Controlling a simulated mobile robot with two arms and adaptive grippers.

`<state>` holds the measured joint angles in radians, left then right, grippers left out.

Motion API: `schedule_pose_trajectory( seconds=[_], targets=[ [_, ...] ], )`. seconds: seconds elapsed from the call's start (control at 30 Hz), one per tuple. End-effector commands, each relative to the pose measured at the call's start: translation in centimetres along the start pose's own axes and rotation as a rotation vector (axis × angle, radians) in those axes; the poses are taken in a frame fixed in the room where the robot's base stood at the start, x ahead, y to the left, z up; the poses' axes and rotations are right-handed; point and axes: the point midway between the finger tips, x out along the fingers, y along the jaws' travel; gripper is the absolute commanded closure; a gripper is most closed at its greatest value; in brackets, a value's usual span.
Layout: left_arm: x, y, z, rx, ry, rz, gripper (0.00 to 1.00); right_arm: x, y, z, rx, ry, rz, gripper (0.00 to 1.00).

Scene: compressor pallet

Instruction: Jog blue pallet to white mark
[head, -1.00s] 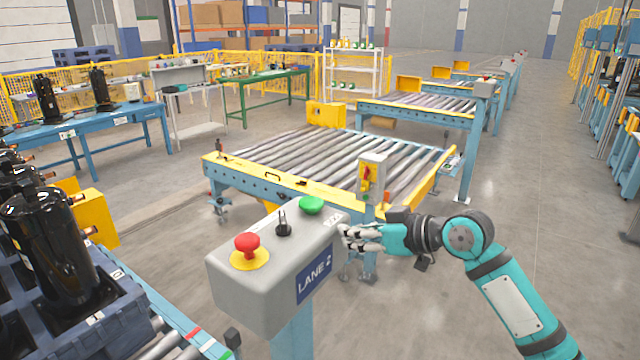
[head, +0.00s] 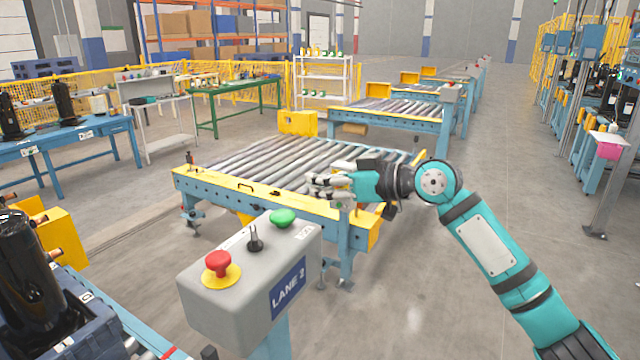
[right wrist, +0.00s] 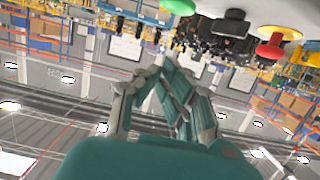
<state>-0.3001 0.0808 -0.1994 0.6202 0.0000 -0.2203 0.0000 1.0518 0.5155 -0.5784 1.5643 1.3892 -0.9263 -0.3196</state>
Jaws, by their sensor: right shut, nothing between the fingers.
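The blue pallet (head: 82,334) shows at the lower left of the head view, with a black compressor (head: 30,275) on it; its near part is cut off. No white mark on the rail is clear; a red mark (head: 174,354) shows at the bottom edge. The grey LANE 2 control box (head: 235,300) carries a green button (head: 284,216), a black switch (head: 255,240) and a red button (head: 218,262). My right gripper (head: 312,188) is shut and empty, raised beyond and right of the green button. In the right wrist view, the green button (right wrist: 178,6) lies beyond the fingers.
A roller conveyor (head: 290,165) with a yellow edge stands behind the control box. A blue table (head: 70,142) with black parts stands at the left, a green table (head: 225,92) behind.

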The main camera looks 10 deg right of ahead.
Motion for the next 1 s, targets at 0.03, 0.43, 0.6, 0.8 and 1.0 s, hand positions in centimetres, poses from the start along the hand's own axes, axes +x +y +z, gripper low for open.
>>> schedule_pose_trajectory(
  seconds=[0.03,0.43,0.6,0.8,1.0],
  targets=[
    [-0.9,0.0,-0.1,0.000,0.001,0.000,0.23,1.1,-0.1,-0.4,0.002,-0.002,-0.003,1.00],
    [-4.1,0.0,-0.5,0.000,0.002,0.001,0.23,7.7,0.0,1.5,0.003,-0.004,0.000,1.00],
    [-4.7,0.0,-0.5,0.000,0.002,0.001,0.23,8.1,0.0,3.3,0.000,-0.002,0.000,1.00],
    [-4.7,0.1,-0.6,0.001,0.002,0.002,0.23,8.2,0.0,3.9,-0.001,0.000,0.000,1.00],
    [-4.7,0.1,-0.5,0.001,0.002,0.002,0.23,8.2,0.0,3.9,-0.001,0.000,0.000,1.00]
  ],
)
